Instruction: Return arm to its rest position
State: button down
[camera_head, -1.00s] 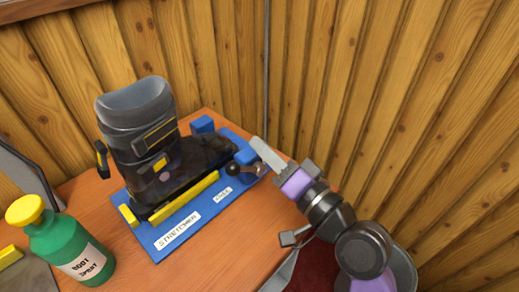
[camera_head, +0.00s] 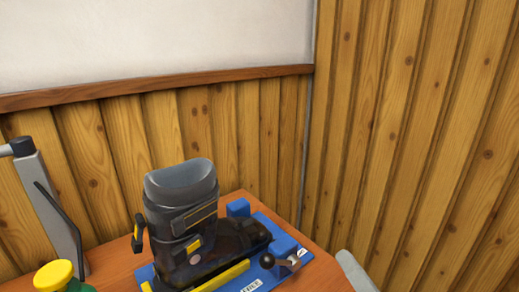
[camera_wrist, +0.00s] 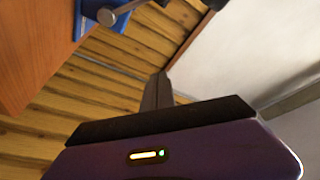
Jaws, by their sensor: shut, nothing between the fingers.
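My gripper (camera_wrist: 157,92) shows in the wrist view as grey fingers together beyond a dark strip and purple body, with nothing between them. In the head view only a grey part of my gripper (camera_head: 355,272) shows at the bottom, right of the bench corner. It is apart from the blue boot stretcher (camera_head: 286,243). The stretcher holds a dark ski boot (camera_head: 182,222) upright on the bench. The stretcher's lever with a dark knob (camera_head: 267,261) is on its right end. Most of my arm is out of view.
The wooden bench (camera_head: 232,200) ends at its right corner; its edge (camera_wrist: 40,60) shows in the wrist view. Plank walls (camera_head: 410,130) meet behind it. A green spray bottle with yellow cap (camera_head: 53,274) and a grey upright (camera_head: 50,205) stand at left.

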jog(key=s+d+f+n+h+p, duration=0.1)
jog(key=s+d+f+h, duration=0.25)
jog(key=s, duration=0.25)
jog(key=s+d+f+h+p, duration=0.1)
jog(key=s+d+f+h, duration=0.2)
jog(key=s+h, duration=0.15)
jog(key=s+a+f+n+g+p, duration=0.1)
jog(key=s+f+n+g, duration=0.1)
jog(key=s, duration=0.8)
jog(key=s+a+f+n+g+y+p, duration=0.1)
jog(key=s+f+n+g+p, duration=0.1)
jog(key=s, duration=0.7)
jog(key=shift+s+a+f+n, duration=0.15)
jog(key=shift+s+f+n, duration=0.25)
jog(key=shift+f, duration=0.2)
